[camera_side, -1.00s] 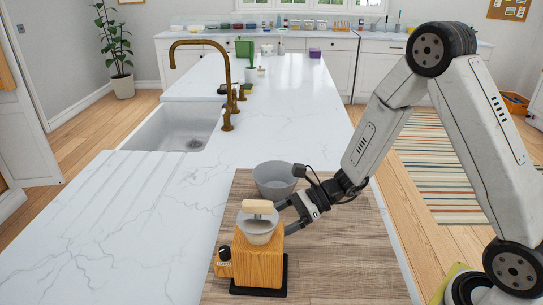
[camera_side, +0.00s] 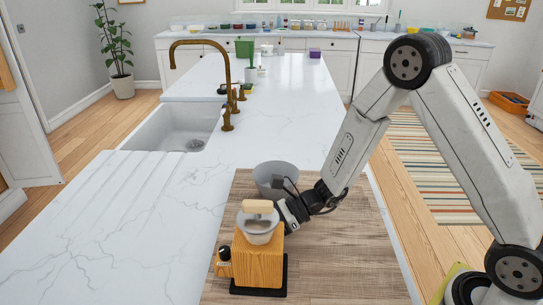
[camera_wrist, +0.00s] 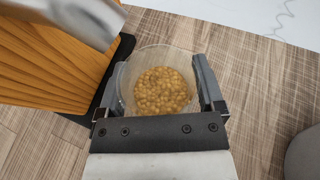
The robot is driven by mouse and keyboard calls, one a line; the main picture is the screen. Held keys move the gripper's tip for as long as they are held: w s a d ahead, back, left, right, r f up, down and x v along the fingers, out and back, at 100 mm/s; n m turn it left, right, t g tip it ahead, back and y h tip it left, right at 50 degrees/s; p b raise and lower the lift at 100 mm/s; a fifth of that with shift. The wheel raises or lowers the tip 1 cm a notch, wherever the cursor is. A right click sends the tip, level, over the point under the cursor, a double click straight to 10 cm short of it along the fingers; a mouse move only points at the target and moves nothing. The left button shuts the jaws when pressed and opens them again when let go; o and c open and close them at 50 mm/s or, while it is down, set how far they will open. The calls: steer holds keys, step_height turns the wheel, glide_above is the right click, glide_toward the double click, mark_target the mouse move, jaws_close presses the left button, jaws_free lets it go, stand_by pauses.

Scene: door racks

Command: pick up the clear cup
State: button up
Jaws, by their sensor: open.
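A clear cup (camera_wrist: 163,62) holding several tan, bean-like bits shows in the wrist view. My gripper (camera_wrist: 162,82) is open, with one finger on each side of the cup; I cannot tell whether they touch it. In the side view my gripper (camera_side: 284,214) is low, just right of and behind a wooden grinder (camera_side: 259,262), which partly hides its fingertips. The cup cannot be made out there.
The grinder has a grey bowl top and a wooden knob, and stands close left of the cup. A grey bowl (camera_side: 274,176) stands behind my gripper. The wooden board (camera_side: 345,255) is clear at the front right. A sink (camera_side: 178,128) is at the left.

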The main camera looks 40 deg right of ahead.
steer(key=c, duration=1.1)
steer(key=shift+c, duration=0.2)
steer(key=shift+r, duration=0.2)
steer(key=shift+r, duration=1.5)
steer(key=s+d, duration=0.2)
steer(key=d, duration=0.3)
steer(key=s+d, duration=0.2)
steer(key=d, duration=0.4)
steer(key=s+d, duration=0.3)
steer(key=d, duration=0.2)
steer(key=shift+s+d, duration=0.1)
steer(key=shift+d, duration=0.2)
